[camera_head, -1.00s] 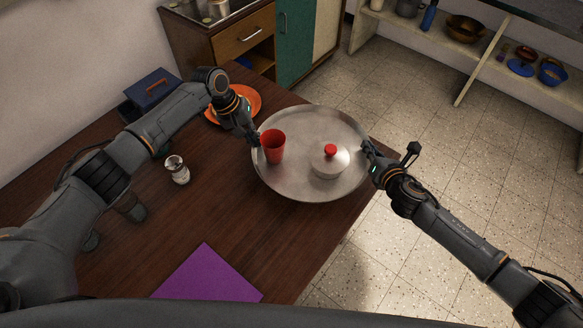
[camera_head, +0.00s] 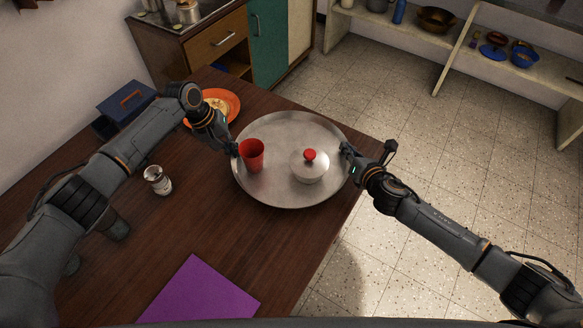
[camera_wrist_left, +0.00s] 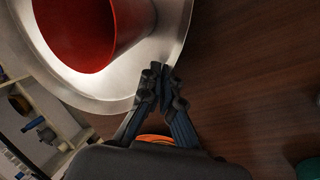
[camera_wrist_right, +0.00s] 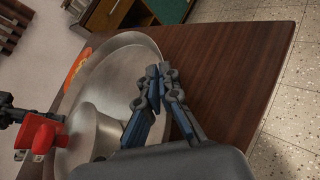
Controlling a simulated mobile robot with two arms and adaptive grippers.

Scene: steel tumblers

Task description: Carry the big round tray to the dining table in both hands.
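The tray looks roughly level.
An orange plate (camera_head: 228,101) with food lies behind my left gripper. A small jar (camera_head: 158,181), a blue box (camera_head: 126,100) and a purple mat (camera_head: 200,293) are also on the table. Open speckled floor (camera_head: 440,170) lies right of the table, with shelves (camera_head: 480,60) beyond.

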